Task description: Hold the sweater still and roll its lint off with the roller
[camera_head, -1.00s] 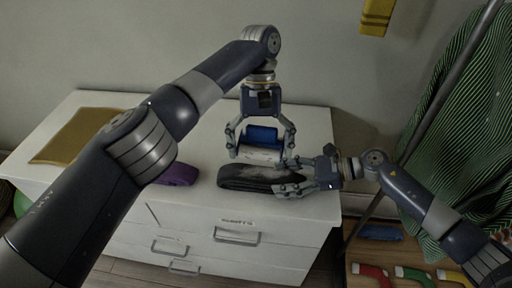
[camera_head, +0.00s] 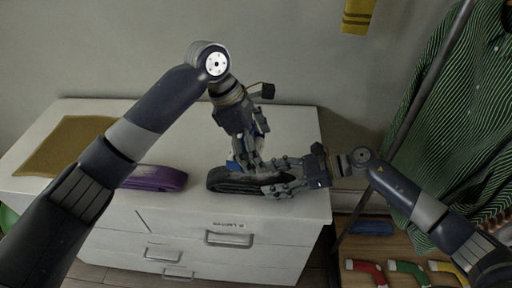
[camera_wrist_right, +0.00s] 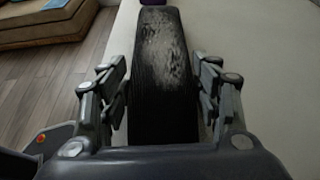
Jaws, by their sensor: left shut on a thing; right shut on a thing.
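The black sweater (camera_head: 221,183) lies folded in a narrow strip on the white dresser top. A pale patch of lint shows on it in the right wrist view (camera_wrist_right: 166,50). My right gripper (camera_head: 272,178) is shut on the sweater's right end, with a finger on each side of it in the right wrist view (camera_wrist_right: 170,95). My left gripper (camera_head: 247,162) is shut on the lint roller and points down at the sweater. Only a bit of the roller's blue part (camera_head: 233,167) shows; the fingers hide the rest. I cannot tell whether the roller touches the sweater.
A purple folded cloth (camera_head: 158,178) and a mustard cloth (camera_head: 62,146) lie left on the dresser (camera_head: 290,125). A green striped shirt (camera_head: 465,120) hangs at the right by a pole. Red, green and yellow socks lie low at the right. The dresser's back right is clear.

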